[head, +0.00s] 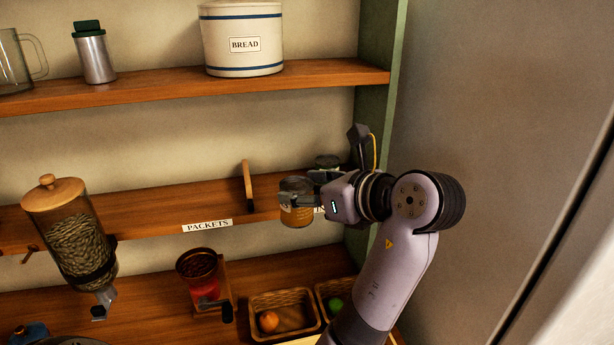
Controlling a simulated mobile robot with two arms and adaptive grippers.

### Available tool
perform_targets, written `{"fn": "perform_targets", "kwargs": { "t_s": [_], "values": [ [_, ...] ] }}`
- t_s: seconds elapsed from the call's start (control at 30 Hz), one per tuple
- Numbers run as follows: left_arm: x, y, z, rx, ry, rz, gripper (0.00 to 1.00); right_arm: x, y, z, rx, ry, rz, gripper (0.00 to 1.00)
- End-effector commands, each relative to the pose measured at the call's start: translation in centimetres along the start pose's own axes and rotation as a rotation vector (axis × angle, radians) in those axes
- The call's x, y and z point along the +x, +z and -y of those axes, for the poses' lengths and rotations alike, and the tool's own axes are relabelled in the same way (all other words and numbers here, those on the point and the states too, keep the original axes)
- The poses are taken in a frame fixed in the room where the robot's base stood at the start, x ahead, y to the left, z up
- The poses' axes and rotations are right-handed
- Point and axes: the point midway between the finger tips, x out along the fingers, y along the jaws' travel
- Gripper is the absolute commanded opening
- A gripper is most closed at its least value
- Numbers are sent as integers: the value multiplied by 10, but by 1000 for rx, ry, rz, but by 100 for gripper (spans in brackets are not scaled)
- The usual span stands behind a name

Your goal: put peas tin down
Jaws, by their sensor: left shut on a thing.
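A small tin with a yellowish-brown label and grey top, taken as the peas tin (296,214), is held upright in my left gripper (308,199). Its lettering is too small to read. The gripper is shut on it from the right. The tin shows in front of the middle shelf's (150,218) front edge, right of a wooden divider (248,186). I cannot tell whether it touches the shelf. Another dark-topped tin (327,161) stands behind, partly hidden by the gripper. My right gripper is not in view.
A "PACKETS" label (207,226) marks the shelf edge left of the divider. A green upright (375,110) closes the right side. A jar dispenser (72,232) is left. A bread crock (243,40) stands above.

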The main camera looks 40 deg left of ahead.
Motion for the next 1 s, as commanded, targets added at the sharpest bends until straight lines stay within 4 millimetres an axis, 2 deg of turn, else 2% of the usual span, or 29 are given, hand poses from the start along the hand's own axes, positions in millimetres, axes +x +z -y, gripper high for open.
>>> {"fn": "perform_targets", "kwargs": {
  "t_s": [0.17, 0.53, 0.8, 0.87, 1.0],
  "values": [
    [20, 13, 11, -1, 7, 6, 12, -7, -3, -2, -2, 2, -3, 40],
    [101, 48, 58, 1, 6, 2, 12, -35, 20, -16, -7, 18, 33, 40],
    [150, 68, 88, 1, 3, 1, 12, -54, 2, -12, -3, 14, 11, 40],
    [160, 71, 93, 0, 3, 0, 12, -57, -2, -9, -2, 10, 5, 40],
    [167, 48, 92, 3, 1, -1, 12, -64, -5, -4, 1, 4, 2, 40]
  ]
}}
